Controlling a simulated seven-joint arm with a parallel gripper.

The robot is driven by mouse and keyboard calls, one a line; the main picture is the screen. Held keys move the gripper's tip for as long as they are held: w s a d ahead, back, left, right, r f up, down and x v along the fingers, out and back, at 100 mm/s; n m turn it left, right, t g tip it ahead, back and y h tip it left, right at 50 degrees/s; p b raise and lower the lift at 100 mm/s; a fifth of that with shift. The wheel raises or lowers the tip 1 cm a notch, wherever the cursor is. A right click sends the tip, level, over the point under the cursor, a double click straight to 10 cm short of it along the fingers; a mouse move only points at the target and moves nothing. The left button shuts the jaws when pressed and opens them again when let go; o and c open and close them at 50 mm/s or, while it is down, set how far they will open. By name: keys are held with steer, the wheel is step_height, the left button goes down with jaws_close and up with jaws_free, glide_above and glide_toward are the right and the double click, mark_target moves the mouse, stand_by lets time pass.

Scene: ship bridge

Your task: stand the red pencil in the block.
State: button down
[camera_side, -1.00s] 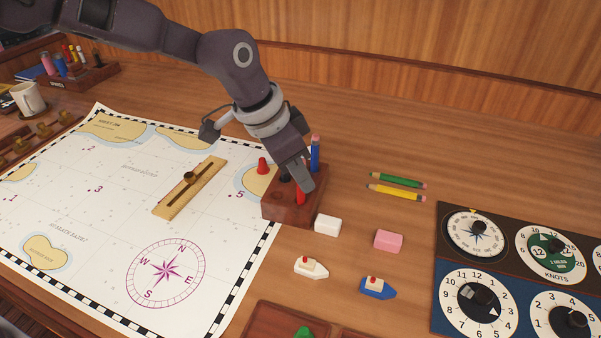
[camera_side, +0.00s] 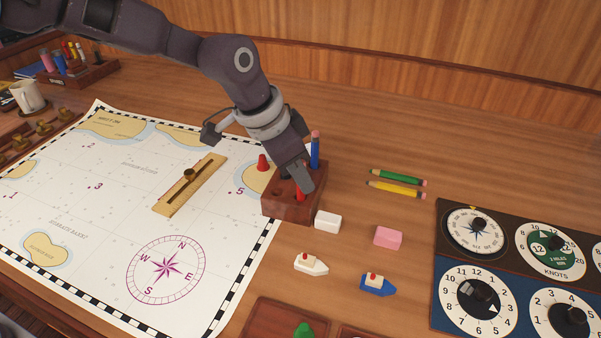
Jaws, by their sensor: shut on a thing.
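The wooden block (camera_side: 290,208) stands at the right edge of the chart. A blue pencil (camera_side: 315,151) stands upright in its back part. My gripper (camera_side: 301,188) is right over the block, pointing down, and is shut on the red pencil (camera_side: 300,196). Only a short red part shows below the fingers, at the block's top near its front right. The rest of the pencil is hidden by my gripper. I cannot tell how deep its lower end sits in a hole.
A green pencil (camera_side: 398,178) and a yellow pencil (camera_side: 396,190) lie to the right. A white eraser (camera_side: 327,222), a pink eraser (camera_side: 388,237) and two toy boats (camera_side: 311,265) lie in front. A red cone (camera_side: 263,162) stands left of the block. Dial panels (camera_side: 480,235) fill the right.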

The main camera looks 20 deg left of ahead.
stand_by(0.3)
steer(key=c, duration=1.4)
jaws_free()
steer(key=shift+o, duration=0.2)
steer(key=s+a+r+n+t+y, duration=0.1)
steer(key=s+a+r+n, duration=0.3)
steer(key=s+a+r, duration=1.05)
steer(key=s+a+f+n+y, duration=0.1)
steer(key=s+a+n, duration=0.1)
steer(key=s+a, duration=0.3)
steer(key=s+a+f+n+t+y, duration=0.1)
steer(key=s+a, duration=0.4)
steer(key=s, duration=0.5)
steer(key=shift+s+a+f+n, duration=0.15)
steer(key=shift+a+f+n, duration=0.25)
steer(key=shift+n, duration=0.6)
